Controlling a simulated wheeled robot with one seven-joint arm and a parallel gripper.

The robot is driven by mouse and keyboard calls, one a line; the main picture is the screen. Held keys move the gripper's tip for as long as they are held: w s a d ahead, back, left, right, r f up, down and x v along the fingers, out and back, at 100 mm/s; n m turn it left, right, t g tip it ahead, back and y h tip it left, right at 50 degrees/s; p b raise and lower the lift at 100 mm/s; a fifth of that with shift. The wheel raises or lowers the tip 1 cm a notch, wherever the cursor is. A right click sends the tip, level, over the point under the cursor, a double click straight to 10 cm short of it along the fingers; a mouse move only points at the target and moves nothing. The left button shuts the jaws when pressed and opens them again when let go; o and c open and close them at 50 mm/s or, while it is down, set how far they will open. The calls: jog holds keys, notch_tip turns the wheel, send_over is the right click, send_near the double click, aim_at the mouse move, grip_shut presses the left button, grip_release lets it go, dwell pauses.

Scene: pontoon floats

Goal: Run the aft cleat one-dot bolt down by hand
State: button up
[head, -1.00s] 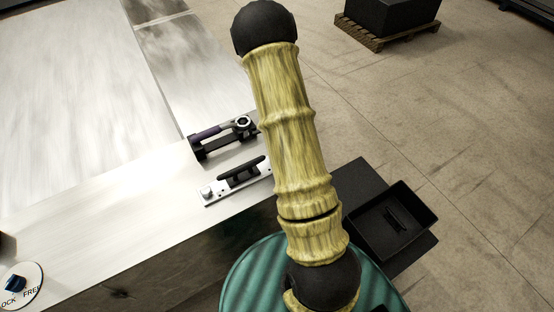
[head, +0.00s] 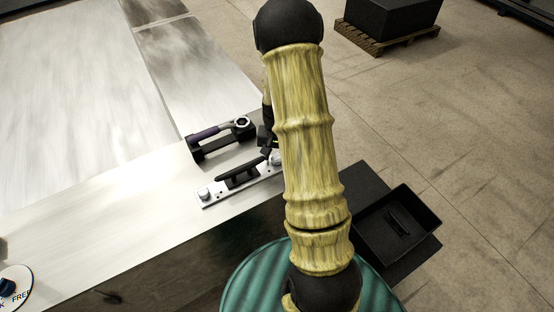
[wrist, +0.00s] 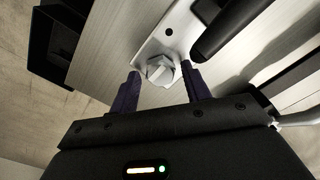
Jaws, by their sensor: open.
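The cleat (head: 240,175) is a black horn on a pale metal plate (head: 222,197) at the deck edge. One bolt (head: 204,192) stands at the plate's left end. Another bolt (head: 276,159) is at its right end, partly behind my arm. In the wrist view a silver hex-headed bolt (wrist: 160,71) sits on the plate end. My gripper (wrist: 161,73) is open, with its two dark purple fingers on either side of this bolt head. I cannot tell whether they touch it. No dot marking is readable. In the head view my arm hides most of the gripper.
A purple-handled wrench (head: 206,134) lies in a black holder (head: 222,146) behind the cleat. A black tray (head: 398,226) stands off the deck edge at right. A lock/free dial (head: 14,290) is at lower left. The pale deck (head: 75,120) is largely clear.

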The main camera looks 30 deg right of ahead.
jog(key=n, duration=0.6)
jog(key=shift+n, duration=0.8)
jog(key=shift+n, duration=0.9)
jog(key=n+p, duration=0.1)
jog(key=n, duration=0.2)
jog(key=n+p, duration=0.1)
jog(key=n, duration=0.2)
jog(key=shift+s+r+p, duration=0.1)
jog(key=shift+r+p, duration=0.1)
jog(key=shift+p, duration=0.15)
jog(key=n+p, duration=0.1)
jog(key=n, duration=0.2)
jog(key=shift+f+n+p, duration=0.2)
jog(key=shift+n+p, duration=0.1)
jog(key=shift+n, duration=0.3)
jog(key=shift+c, duration=0.2)
